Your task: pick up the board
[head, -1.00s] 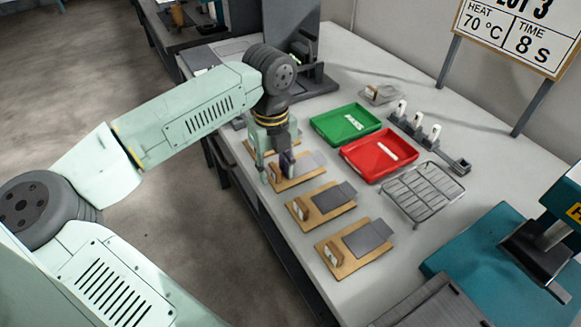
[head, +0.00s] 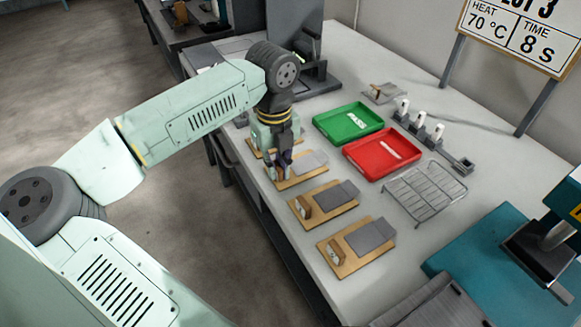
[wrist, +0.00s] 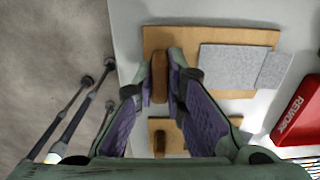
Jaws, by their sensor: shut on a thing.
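Several tan boards, each with a raised wooden block and a grey pad, lie in a row on the table. My gripper (head: 279,168) is over one near the far end of the row, the board (head: 296,183) whose grey pad shows to its right. In the wrist view, my gripper (wrist: 164,66) is shut on the upright wooden block of that board (wrist: 193,37), a finger on either side. The board appears flat at table height; I cannot tell whether it has lifted. My gripper partly hides its block in the head view.
Two nearer boards (head: 324,203) (head: 355,246) lie alongside, and another is partly hidden behind my gripper. A green tray (head: 348,123), a red tray (head: 383,150) and a wire rack (head: 425,192) stand to the right. The table's left edge is close.

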